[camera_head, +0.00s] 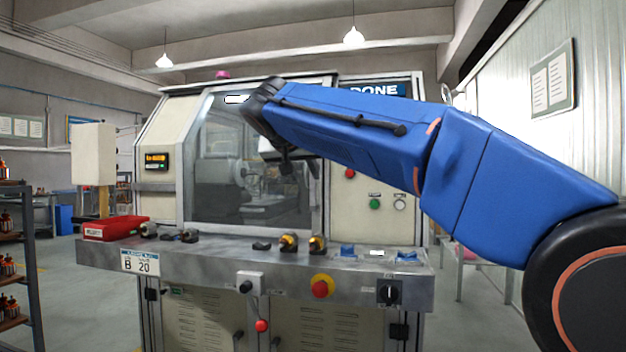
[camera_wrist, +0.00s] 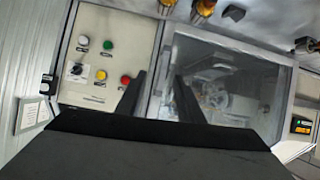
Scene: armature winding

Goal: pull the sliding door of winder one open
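The winder (camera_head: 160,200) stands ahead with a sliding door (camera_head: 222,150), a framed clear pane, across its front. The door is across the opening and looks shut, with the winding parts visible behind the pane. My gripper (camera_head: 287,168) is in front of the pane's right side. In the wrist view my gripper (camera_wrist: 158,88) has its two dark fingers apart, with the pale strip between the control panel and the door (camera_wrist: 245,65) showing between them. I see nothing held. The door's handle cannot be made out; my arm and gripper hide part of the door's right side.
A steel ledge (camera_head: 225,249) runs below the door, carrying a red tray (camera_head: 115,228), several armatures and blue holders. Control buttons (camera_head: 375,204) sit right of the door. A red stop knob (camera_head: 322,286) is on the ledge front.

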